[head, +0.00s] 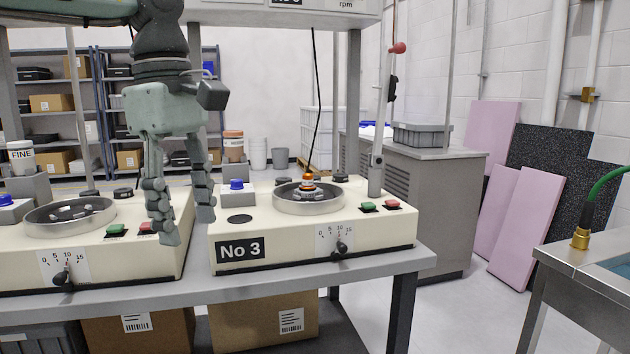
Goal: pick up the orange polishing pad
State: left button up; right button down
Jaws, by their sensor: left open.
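A small orange piece (308,180) with a grey base stands in the middle of the round metal bowl (337,204) on the machine marked No 3 (300,243). It is the only orange thing I see that could be the polishing pad, but it is too small to tell its shape. My left gripper (182,222) points down with its fingers apart and nothing between them. It hangs in front of the gap between the two cream machines, left of and apart from the orange piece. My right gripper is not in view.
The left machine (110,255) has a similar bowl with grey pieces. A thin black cable (315,100) hangs above the bowl. A metal sink table (590,252) stands at right.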

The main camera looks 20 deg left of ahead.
aim_at(307, 186)
jog(key=i, duration=1.65)
